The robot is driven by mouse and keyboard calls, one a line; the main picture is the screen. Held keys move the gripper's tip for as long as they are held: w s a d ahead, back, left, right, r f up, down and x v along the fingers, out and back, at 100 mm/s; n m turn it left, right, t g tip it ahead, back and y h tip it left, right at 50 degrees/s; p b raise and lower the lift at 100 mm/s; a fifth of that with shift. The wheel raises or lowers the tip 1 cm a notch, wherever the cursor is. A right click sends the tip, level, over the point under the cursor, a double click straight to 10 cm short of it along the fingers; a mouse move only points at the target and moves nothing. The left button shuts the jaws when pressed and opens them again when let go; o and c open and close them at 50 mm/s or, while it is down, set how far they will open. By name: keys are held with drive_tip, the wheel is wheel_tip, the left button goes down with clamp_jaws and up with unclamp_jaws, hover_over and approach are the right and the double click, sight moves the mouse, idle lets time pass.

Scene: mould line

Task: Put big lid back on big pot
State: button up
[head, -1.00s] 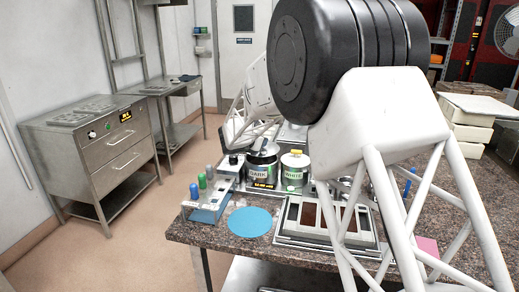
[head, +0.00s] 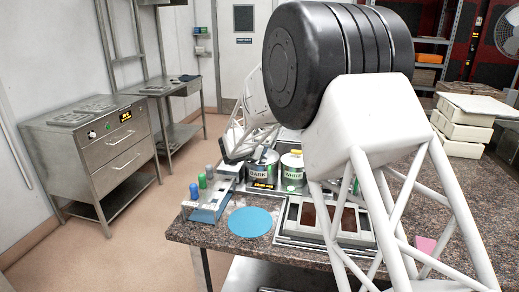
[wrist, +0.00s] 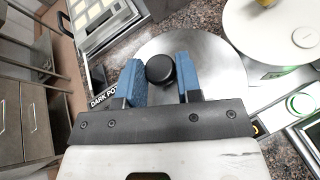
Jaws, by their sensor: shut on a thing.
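My gripper (wrist: 163,88) is shut on the black knob of the big lid (wrist: 214,66), a wide round metal disc. In the wrist view a blue finger stands on each side of the knob. A "DARK POT" label (wrist: 103,98) shows beside the lid's left edge. In the head view the metal dark pot (head: 262,176) stands on the worktop, left of the white pot (head: 291,172). My arm covers part of that area, so I cannot tell whether the lid touches the pot rim.
A blue disc (head: 250,222), a rack of coloured-topped bottles (head: 207,204) and a mould tray (head: 290,239) sit at the front. Cream boxes (head: 466,122) stand at the right.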

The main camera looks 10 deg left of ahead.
drive_tip(key=shift+f, duration=0.25)
drive_tip(key=o, duration=1)
drive_tip(key=shift+r, duration=0.2)
drive_tip(key=shift+r, duration=0.15)
drive_tip(key=v, duration=1.2)
